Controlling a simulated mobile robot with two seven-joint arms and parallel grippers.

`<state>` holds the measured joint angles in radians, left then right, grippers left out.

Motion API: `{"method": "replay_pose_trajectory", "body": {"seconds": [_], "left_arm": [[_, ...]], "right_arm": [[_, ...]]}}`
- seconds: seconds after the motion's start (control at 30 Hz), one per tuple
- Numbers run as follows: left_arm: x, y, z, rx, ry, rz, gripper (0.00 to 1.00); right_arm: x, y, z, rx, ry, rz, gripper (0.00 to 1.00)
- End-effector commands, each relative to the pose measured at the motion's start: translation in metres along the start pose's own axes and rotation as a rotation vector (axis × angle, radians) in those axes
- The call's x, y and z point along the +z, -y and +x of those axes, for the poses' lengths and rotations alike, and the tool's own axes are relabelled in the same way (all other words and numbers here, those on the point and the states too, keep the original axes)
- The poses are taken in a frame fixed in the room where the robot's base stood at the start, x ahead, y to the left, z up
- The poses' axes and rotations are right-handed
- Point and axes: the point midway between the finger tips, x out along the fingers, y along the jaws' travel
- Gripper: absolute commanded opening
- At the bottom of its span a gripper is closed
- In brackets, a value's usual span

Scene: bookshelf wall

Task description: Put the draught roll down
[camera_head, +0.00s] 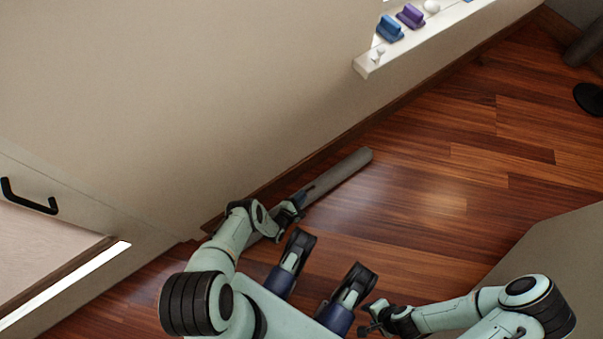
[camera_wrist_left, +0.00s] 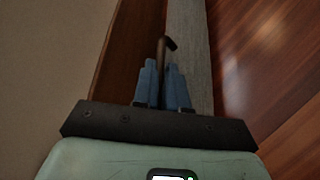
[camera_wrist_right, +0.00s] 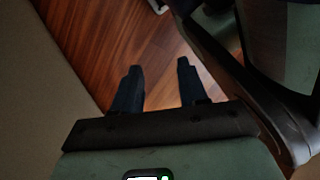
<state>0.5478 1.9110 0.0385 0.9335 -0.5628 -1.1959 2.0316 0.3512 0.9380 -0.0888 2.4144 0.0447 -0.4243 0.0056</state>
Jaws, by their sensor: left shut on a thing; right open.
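The draught roll (camera_head: 342,176) is a long grey cylinder, low beside the foot of the wall and roughly in line with it. It also shows in the left wrist view (camera_wrist_left: 190,40). I cannot tell whether it touches the floor. My left gripper (camera_head: 296,204) is at the roll, hiding part of it. In the left wrist view the fingers (camera_wrist_left: 163,82) are shut on a thin dark loop or handle (camera_wrist_left: 164,48) at the roll. My right gripper (camera_head: 366,318) is open and empty, low at the front; its spread fingers show in the right wrist view (camera_wrist_right: 158,85).
A white ledge (camera_head: 378,62) with blue and purple objects juts from the wall. A door or panel with a black handle (camera_head: 28,196) is at left. The wooden floor (camera_head: 440,190) right of the roll is clear. A beige surface (camera_head: 550,255) stands at right.

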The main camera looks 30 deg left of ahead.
Motion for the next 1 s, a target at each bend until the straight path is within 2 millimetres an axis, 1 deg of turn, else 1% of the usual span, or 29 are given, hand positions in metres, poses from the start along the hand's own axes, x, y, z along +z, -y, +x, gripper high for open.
{"method": "replay_pose_trajectory", "body": {"seconds": [0.03, 0.17, 0.5, 0.53, 0.57, 0.6, 0.97, 1.0], "left_arm": [[-0.0026, 0.0032, 0.0039, 0.007, 0.005, 0.002, 0.0], [-0.006, 0.0069, 0.0061, 0.007, 0.005, 0.001, 0.0], [-0.0076, 0.0087, 0.0066, 0.007, 0.005, 0.001, 0.0], [-0.0082, 0.01, 0.0057, 0.002, 0.002, 0.0, 0.22], [-0.0081, 0.0099, 0.0057, 0.002, 0.002, 0.0, 0.32], [-0.0081, 0.0099, 0.0057, 0.002, 0.002, 0.0, 0.38], [-0.0069, 0.0086, 0.005, 0.001, 0.001, -0.001, 0.38], [-0.0072, 0.0085, 0.0013, -0.001, 0.0, -0.001, 0.38]], "right_arm": [[0.0047, -0.0041, 0.0052, 0.008, 0.019, 0.006, 0.43], [0.0117, -0.0095, 0.0079, 0.019, 0.046, 0.014, 0.43], [0.012, -0.0096, 0.0073, 0.019, 0.046, 0.014, 0.43], [0.012, -0.0095, 0.0073, 0.019, 0.046, 0.014, 0.43], [0.0119, -0.0095, 0.0073, 0.019, 0.046, 0.014, 0.43], [0.0119, -0.0094, 0.0073, 0.019, 0.046, 0.013, 0.43], [0.0116, -0.0092, 0.0073, 0.019, 0.045, 0.013, 0.43], [0.011, -0.0085, 0.0059, 0.017, 0.042, 0.012, 0.43]]}}
